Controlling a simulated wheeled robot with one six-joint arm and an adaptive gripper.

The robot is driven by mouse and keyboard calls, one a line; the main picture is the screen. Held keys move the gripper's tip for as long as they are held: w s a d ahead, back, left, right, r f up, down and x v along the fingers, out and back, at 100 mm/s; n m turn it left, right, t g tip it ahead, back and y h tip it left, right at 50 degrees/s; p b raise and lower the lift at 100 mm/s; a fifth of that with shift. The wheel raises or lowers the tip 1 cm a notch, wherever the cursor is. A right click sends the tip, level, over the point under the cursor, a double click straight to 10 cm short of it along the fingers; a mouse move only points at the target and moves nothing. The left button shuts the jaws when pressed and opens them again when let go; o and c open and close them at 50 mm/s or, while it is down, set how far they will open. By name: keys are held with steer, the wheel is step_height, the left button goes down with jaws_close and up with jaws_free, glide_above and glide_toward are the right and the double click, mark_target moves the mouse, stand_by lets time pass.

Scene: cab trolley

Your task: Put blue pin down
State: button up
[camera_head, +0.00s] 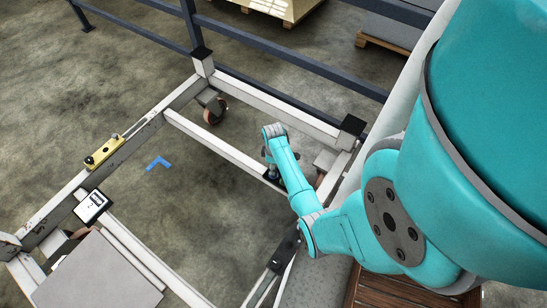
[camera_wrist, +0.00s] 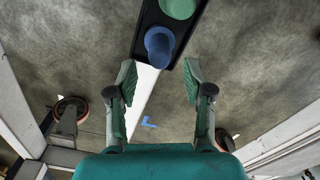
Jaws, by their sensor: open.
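The blue pin (camera_wrist: 158,44) stands in a black holder (camera_wrist: 143,42) at the top of the wrist view. A green pin (camera_wrist: 178,7) sits beside it in the same holder, cut off by the picture edge. My gripper (camera_wrist: 160,78) is open, its two green-padded fingers spread wide. The blue pin lies beyond the fingertips, roughly in line with the gap, and nothing is seen between the pads. In the head view, my gripper (camera_head: 271,172) is small and partly hidden by my arm, over the trolley's crossbar. I cannot make out the blue pin there.
The white trolley frame (camera_head: 215,145) has open gaps showing the floor. A caster (camera_head: 214,110) is below the far corner. Dark railings (camera_head: 290,63) run behind. Blue tape (camera_head: 158,163) marks the floor.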

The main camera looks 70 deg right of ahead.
step_height(320, 180, up, 8)
steer(key=f, duration=0.1)
steer(key=a+f+t+h, duration=0.2)
steer(key=a+f+t, duration=0.1)
steer(key=a, duration=1.1)
steer(key=s+a+r+t+h, duration=0.1)
steer(key=s+a+r+t, duration=0.3)
steer(key=a, duration=0.6)
steer(key=s+a+r+t+y, duration=0.1)
steer(key=s+a+r, duration=0.3)
steer(key=r, duration=0.6)
steer(key=s+a+r+m+t+y, duration=0.1)
steer(key=s+a+r+t, duration=0.3)
steer(key=r, duration=0.6)
steer(key=s+a+r+t+y, duration=0.1)
steer(key=s+a+r+t, duration=0.2)
steer(key=r, duration=0.7)
steer(key=shift+s+a+m, duration=0.4)
steer(key=shift+s+a, duration=0.4)
steer(key=shift+s, duration=0.3)
steer(key=shift+a, duration=0.1)
